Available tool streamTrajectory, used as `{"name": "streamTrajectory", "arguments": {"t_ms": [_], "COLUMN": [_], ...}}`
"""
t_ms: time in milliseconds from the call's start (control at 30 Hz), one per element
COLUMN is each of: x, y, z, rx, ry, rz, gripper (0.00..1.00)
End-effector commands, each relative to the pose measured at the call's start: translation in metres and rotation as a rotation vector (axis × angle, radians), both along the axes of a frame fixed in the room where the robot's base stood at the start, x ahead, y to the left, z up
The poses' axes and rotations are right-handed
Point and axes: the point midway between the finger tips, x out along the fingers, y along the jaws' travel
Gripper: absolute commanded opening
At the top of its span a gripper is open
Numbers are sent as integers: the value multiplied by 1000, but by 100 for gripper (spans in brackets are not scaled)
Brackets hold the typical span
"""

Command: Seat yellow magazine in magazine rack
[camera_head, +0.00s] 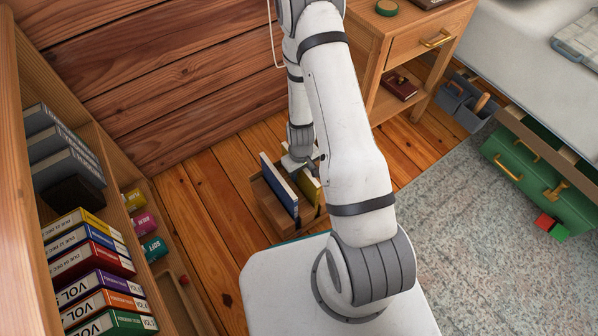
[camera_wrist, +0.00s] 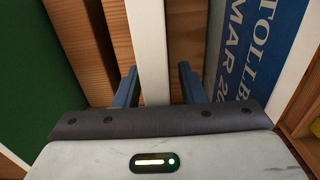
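The wooden magazine rack (camera_head: 272,205) stands on the floor in the head view. A blue magazine (camera_head: 279,186) with a white edge stands upright in it. The yellow magazine (camera_head: 308,187) stands to the right of the blue one, in the rack, partly hidden by my arm. My gripper (camera_head: 297,162) is low at its top edge. In the wrist view, a white magazine edge (camera_wrist: 152,60) runs between the two blue fingers (camera_wrist: 157,80). A gap shows on its right side, so the gripper looks open around it. The blue magazine (camera_wrist: 262,45) is at the right.
A bookshelf (camera_head: 108,150) with boxed volumes stands at the left. A nightstand (camera_head: 405,45) is behind my arm at the right. A grey caddy (camera_head: 462,102), a green case (camera_head: 535,180) and a rug (camera_head: 450,220) lie farther right. Floorboards left of the rack are clear.

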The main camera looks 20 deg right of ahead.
Motion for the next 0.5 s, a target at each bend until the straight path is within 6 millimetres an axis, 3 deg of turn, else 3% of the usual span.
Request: {"name": "streamTrajectory", "arguments": {"t_ms": [267,500], "x": [0,0], "y": [0,0], "z": [4,34], "rx": [0,0], "ry": [0,0], "rz": [-1,0], "gripper": [36,36]}}
